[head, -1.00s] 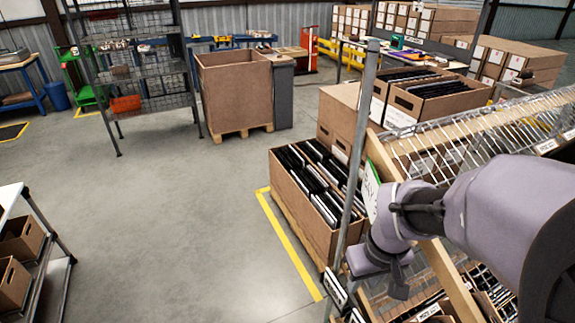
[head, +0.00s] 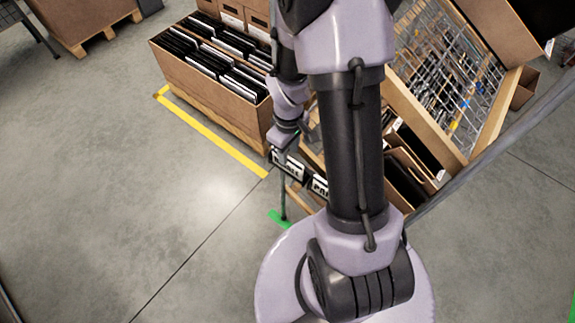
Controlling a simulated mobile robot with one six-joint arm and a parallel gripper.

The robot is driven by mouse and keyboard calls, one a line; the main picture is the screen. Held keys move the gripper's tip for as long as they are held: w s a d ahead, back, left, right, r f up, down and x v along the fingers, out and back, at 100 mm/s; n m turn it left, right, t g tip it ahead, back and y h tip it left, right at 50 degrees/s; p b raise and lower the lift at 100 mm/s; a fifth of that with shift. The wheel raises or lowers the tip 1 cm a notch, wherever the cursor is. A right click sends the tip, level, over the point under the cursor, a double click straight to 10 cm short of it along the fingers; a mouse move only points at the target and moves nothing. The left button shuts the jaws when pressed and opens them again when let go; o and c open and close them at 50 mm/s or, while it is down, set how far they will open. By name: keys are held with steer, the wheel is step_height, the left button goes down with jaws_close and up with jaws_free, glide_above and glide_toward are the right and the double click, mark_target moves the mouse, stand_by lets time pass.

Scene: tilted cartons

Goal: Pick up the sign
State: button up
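My gripper (head: 283,142) is at the end of my arm near the picture's middle, small and partly hidden behind my arm links. I cannot tell whether its fingers are open or shut. I cannot tell whether my gripper touches either plate. No larger sign is clearly visible; my arm hides much of the rack front.
A carton of dark files (head: 208,95) stands on a pallet left of my gripper, with a yellow floor line (head: 212,132) before it. A tilted wire shelf (head: 455,75) and its metal post (head: 505,140) are at right. Open floor (head: 110,180) lies left.

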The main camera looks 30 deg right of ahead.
steer(key=f, duration=0.1)
steer(key=f+b, duration=0.1)
steer(key=f, duration=0.2)
steer(key=shift+w+f+b, duration=0.1)
steer(key=shift+w+b, duration=0.2)
steer(key=shift+b, duration=0.1)
jaws_close()
stand_by(0.8)
